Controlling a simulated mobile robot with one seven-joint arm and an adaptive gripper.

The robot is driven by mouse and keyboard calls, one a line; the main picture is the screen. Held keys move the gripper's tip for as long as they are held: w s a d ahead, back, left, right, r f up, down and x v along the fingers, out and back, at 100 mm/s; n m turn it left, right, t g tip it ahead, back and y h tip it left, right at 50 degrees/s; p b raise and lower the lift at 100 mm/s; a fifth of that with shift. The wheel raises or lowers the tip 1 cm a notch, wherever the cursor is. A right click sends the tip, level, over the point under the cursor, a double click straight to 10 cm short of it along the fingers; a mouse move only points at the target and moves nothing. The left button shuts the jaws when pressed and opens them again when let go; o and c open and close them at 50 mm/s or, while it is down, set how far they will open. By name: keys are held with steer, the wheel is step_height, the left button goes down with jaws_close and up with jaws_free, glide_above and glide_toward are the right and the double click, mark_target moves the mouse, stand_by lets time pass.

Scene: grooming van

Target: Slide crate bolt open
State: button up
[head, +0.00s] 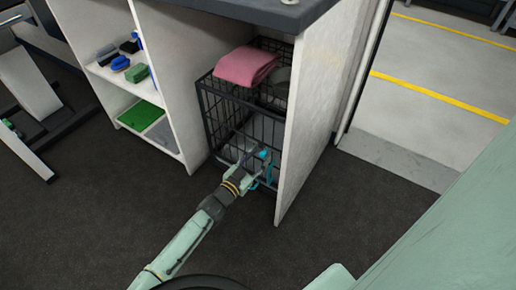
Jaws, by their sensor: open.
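A black wire crate (216,108) stands in the compartment under the counter. Its bolt cannot be made out clearly; teal parts (264,156) show at the crate's front, low down, right by my gripper. My gripper (259,165) is open at the front of the crate, near its lower right part. The picture is too small to tell whether the fingers touch the crate or are around a bolt.
A pink folded towel (247,66) lies on top of the crate. White panels (318,100) flank the crate closely. Shelves to the left hold brushes and green items (137,73). The dark floor (100,215) in front is clear.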

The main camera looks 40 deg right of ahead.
steer(key=v, duration=1.1)
steer(key=shift+a, duration=0.4)
steer(key=shift+s+r, duration=0.1)
